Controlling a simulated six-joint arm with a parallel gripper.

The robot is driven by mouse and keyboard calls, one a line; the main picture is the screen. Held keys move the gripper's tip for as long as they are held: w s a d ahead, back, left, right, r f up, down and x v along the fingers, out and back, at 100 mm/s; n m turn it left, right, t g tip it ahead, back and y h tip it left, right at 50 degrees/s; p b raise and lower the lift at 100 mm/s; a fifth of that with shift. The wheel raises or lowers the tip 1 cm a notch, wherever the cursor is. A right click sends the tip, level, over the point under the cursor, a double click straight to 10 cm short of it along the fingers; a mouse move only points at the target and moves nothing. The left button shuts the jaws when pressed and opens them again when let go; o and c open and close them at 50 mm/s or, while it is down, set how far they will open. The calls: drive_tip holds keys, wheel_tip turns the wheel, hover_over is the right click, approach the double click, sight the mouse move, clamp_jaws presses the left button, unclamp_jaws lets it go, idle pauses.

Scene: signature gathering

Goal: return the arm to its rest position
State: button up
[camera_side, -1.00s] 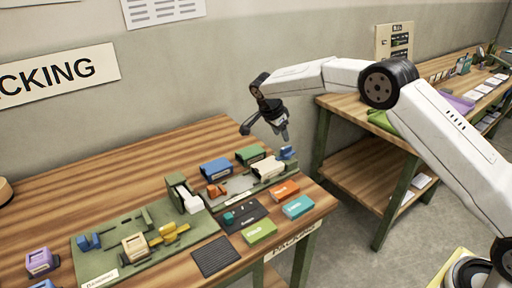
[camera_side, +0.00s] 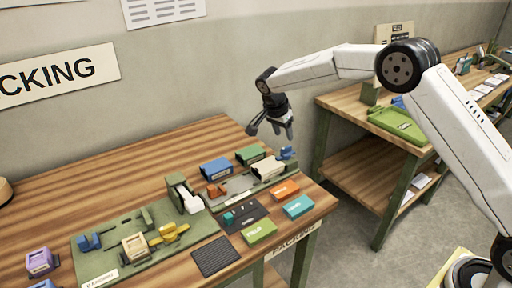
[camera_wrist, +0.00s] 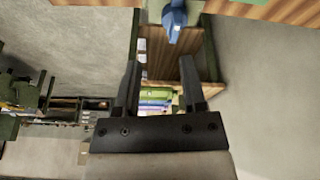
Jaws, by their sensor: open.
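My gripper (camera_side: 271,130) hangs in the air over the back right part of the packing table (camera_side: 120,155), pointing down. Its jaws are open and empty. In the wrist view the two fingers (camera_wrist: 160,78) stand apart with nothing between them but the distant background. A blue piece (camera_side: 286,153) stands at the table's right end, below and a little right of the gripper. It also shows in the wrist view (camera_wrist: 174,20), beyond the fingertips and apart from them.
A green tray (camera_side: 80,250) holds several coloured pieces. Blue, green, orange and teal boxes (camera_side: 298,206) sit at the table's right end. A second bench (camera_side: 345,105) with a green tray (camera_side: 397,124) stands behind my arm. The space above the packing table is clear.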

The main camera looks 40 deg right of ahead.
drive_tip(key=s+a+n+t+y, duration=0.1)
drive_tip(key=s+n, duration=0.6)
drive_tip(key=s, duration=0.8)
drive_tip(key=s+a+f+n+t+y, duration=0.1)
drive_tip(key=s+a+n+y, duration=0.1)
drive_tip(key=s+n, duration=0.6)
drive_tip(key=s, duration=0.7)
drive_tip(key=shift+f+n+y, duration=0.3)
drive_tip(key=shift+y, duration=0.1)
